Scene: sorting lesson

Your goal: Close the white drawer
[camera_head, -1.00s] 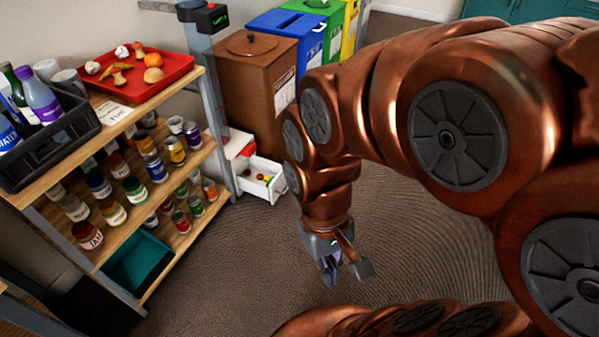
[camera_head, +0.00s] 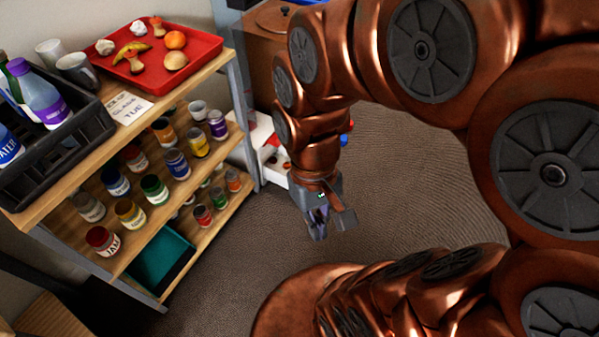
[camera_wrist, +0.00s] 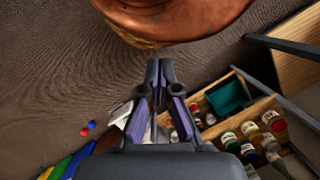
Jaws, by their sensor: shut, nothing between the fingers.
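The white drawer (camera_head: 277,178) is low beside the shelf in the head view, standing out from a small white unit (camera_head: 262,134). Small reddish items show inside it. My arm hides much of the drawer, so how far it is open cannot be told. In the wrist view, a white part (camera_wrist: 121,113), likely of the drawer or its unit, shows left of my fingers. My gripper (camera_head: 331,230) is shut and empty in the head view, in front of the drawer and to its right. In the wrist view its fingertips (camera_wrist: 159,68) are close together.
A wooden shelf (camera_head: 165,258) with several jars, a red tray (camera_head: 203,72) and a black crate (camera_head: 90,125) stands at left. A brown bin (camera_head: 258,75) is behind the drawer. Carpet (camera_head: 415,185) is clear right of my gripper.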

